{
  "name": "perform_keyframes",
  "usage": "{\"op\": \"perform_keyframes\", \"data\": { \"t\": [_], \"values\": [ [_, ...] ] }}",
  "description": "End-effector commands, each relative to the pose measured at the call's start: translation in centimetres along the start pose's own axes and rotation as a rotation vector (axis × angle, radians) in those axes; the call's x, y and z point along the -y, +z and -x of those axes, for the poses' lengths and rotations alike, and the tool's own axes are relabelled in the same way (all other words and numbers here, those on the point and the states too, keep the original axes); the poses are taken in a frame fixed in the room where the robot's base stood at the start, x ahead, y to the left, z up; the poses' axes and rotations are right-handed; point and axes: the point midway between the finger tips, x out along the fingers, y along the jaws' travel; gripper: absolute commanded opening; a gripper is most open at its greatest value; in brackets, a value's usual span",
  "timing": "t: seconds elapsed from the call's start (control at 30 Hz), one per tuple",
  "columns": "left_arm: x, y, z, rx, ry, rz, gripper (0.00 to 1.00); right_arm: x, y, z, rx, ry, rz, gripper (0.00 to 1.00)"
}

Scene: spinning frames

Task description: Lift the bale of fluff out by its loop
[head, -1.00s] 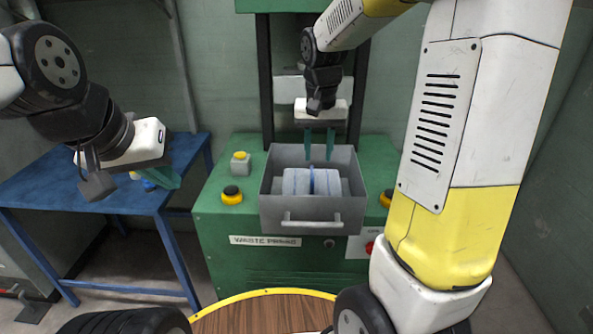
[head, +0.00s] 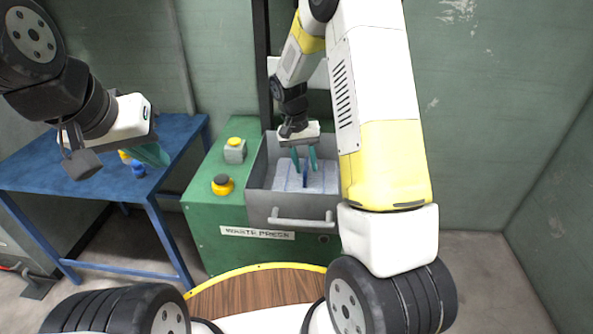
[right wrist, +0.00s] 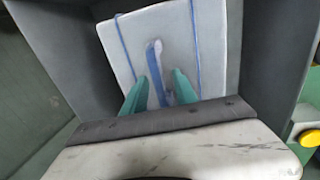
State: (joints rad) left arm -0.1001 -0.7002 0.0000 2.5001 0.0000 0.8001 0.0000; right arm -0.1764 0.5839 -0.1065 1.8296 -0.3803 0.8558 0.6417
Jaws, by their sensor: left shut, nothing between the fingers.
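The bale of fluff (head: 322,182) is a pale block in the grey box of the waste press. In the right wrist view the bale (right wrist: 182,25) has two thin blue straps and a blue loop (right wrist: 155,62) standing at its middle. My right gripper (head: 305,168) is over the bale, pointing down into the box. Its teal fingers (right wrist: 158,92) are apart, one on each side of the loop as seen there; contact is not visible. My left gripper (head: 156,156) is shut and empty, above the blue table.
The grey box (head: 262,206) has walls around the bale and a front handle (head: 300,220). A blue table (head: 60,168) stands at left with a small blue item (head: 138,169). My right arm hides the box's right side.

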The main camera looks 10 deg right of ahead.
Motion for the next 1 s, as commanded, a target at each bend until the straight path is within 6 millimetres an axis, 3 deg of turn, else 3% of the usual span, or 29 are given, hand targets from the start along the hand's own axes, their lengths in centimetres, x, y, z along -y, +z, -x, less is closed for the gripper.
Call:
{"op": "perform_keyframes", "data": {
  "t": [0.1,0.33,0.5,1.0],
  "values": [
    [0.00,0.00,0.00,0.000,0.000,0.000,0.00,0.02,0.06,-0.97,0.001,0.000,0.001,0.34],
    [0.00,0.00,0.00,0.000,0.000,0.000,0.00,0.02,0.03,-1.06,0.000,-0.001,0.000,0.34],
    [0.00,0.00,0.00,0.000,0.000,0.000,0.00,0.02,0.03,-1.04,0.000,-0.001,0.000,0.01],
    [0.00,0.00,0.00,0.000,0.000,0.000,0.00,0.03,0.01,-0.99,-0.001,-0.001,0.000,0.00]
  ]
}}
